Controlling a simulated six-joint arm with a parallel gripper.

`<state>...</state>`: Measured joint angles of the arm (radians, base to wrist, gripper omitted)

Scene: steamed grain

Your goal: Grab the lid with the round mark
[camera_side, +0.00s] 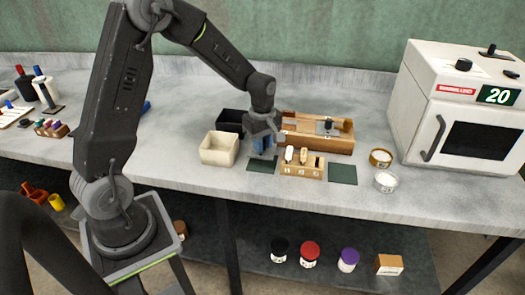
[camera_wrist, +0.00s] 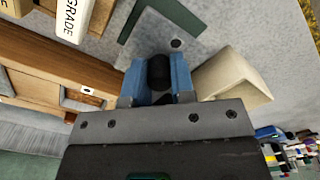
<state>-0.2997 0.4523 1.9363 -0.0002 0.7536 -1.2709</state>
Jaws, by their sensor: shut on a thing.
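My gripper (camera_side: 263,147) is above the bench, behind the left dark green mat (camera_side: 262,165). In the wrist view its blue fingers (camera_wrist: 157,78) are shut on the black knob (camera_wrist: 158,70) of a lid. The lid's grey plate (camera_wrist: 160,43) shows beyond the fingers, with a small dark round mark (camera_wrist: 176,43), and covers part of the mat from this angle. Most of the lid is hidden by the gripper. Another black-knobbed lid (camera_side: 327,127) is at the wooden tray (camera_side: 340,146).
A cream box (camera_side: 219,149) and a black box (camera_side: 229,121) stand left of the gripper. A wooden holder (camera_side: 301,169) with pale pieces is at the front right. A second green mat (camera_side: 342,174) lies clear. Two small jars (camera_side: 386,182) and a white steamer (camera_side: 465,110) are farther right.

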